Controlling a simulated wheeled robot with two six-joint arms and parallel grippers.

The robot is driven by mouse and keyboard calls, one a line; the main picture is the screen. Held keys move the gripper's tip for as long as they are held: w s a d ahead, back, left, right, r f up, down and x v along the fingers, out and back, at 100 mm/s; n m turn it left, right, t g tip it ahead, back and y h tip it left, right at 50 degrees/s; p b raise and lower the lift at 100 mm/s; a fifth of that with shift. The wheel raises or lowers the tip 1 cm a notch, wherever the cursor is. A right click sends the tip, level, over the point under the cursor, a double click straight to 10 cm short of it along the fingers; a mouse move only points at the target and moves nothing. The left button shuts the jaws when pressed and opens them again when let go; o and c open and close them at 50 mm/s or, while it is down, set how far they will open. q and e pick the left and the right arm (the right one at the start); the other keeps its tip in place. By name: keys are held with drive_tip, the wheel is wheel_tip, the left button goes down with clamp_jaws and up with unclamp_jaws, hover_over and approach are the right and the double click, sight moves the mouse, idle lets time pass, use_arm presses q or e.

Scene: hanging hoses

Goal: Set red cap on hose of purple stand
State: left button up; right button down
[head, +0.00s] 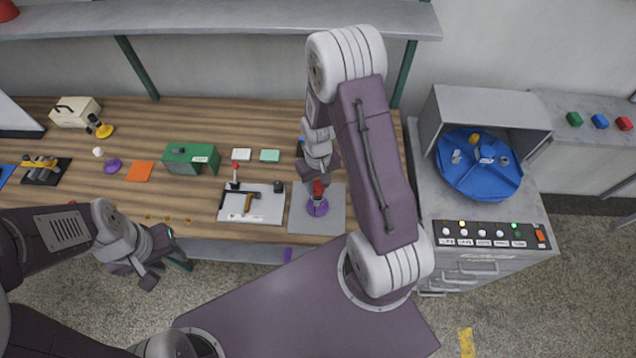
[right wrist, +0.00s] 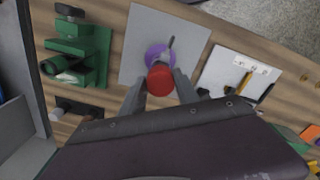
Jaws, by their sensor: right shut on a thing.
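The red cap (head: 318,188) is between the fingers of my right gripper (head: 317,180), just over the purple stand (head: 317,208). In the right wrist view the red cap (right wrist: 160,82) sits between the two grey fingertips (right wrist: 160,88). The purple stand (right wrist: 155,53) shows behind the cap on a grey mat, with a thin dark rod (right wrist: 170,43) beside the cap. The hose is mostly hidden, and I cannot tell whether the cap touches it. My left gripper (head: 150,275) is empty in front of the table; its jaws look apart.
A white board (head: 265,208) with a hammer lies left of the grey mat (head: 334,222). A machine with a blue turntable (head: 470,178) stands at the right.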

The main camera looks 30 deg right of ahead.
sight(318, 186)
drive_tip(key=shift+f+b, duration=1.4)
drive_tip(key=shift+f, duration=0.45)
idle(0.4)
drive_tip(key=c, duration=0.8)
unclamp_jaws()
drive_tip(key=shift+r, duration=0.1)
wheel_tip(318, 186, up, 9)
drive_tip(key=shift+f, duration=0.1)
